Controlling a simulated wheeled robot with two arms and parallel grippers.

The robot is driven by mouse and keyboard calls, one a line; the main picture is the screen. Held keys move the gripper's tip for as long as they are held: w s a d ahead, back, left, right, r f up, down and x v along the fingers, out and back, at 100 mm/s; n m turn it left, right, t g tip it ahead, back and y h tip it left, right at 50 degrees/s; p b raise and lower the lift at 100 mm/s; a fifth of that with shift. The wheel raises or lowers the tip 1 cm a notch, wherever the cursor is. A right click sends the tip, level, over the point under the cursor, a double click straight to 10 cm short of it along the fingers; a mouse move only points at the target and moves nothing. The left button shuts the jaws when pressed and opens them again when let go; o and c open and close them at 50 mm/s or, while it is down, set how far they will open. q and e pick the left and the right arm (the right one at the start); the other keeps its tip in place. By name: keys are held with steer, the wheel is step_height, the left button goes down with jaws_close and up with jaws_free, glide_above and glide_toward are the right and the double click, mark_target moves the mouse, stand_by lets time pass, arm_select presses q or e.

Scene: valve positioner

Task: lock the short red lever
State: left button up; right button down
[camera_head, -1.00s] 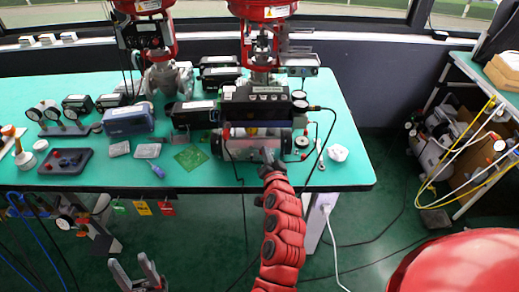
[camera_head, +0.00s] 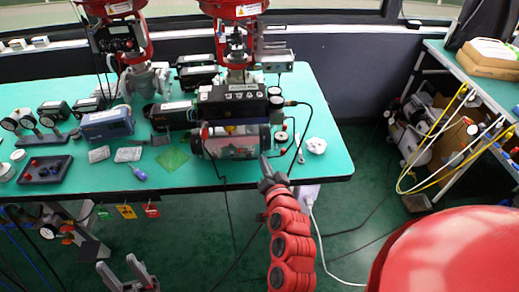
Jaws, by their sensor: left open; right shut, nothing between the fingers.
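The valve positioner (camera_head: 232,101) is a black box with a clear cylinder unit (camera_head: 232,147) under it, near the front edge of the green table. A small red part (camera_head: 204,132) shows at the unit's left end; it is too small to tell whether it is the short red lever or how it is set. My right gripper (camera_head: 265,161) is shut and empty, in front of the unit's right end; I cannot tell whether it touches it. My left gripper (camera_head: 127,268) is open and empty, low in front of the table, away from the positioner.
Red valve actuators (camera_head: 232,8) stand behind the positioner. A blue box (camera_head: 107,125), a green board (camera_head: 171,159) and a dark tray (camera_head: 45,169) lie to the left. Colored tags (camera_head: 126,212) hang at the front edge. A white knob-like part (camera_head: 316,145) sits at the right, near loose cables.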

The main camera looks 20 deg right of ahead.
steer(key=shift+p+v, duration=0.4)
steer(key=shift+v, duration=0.35)
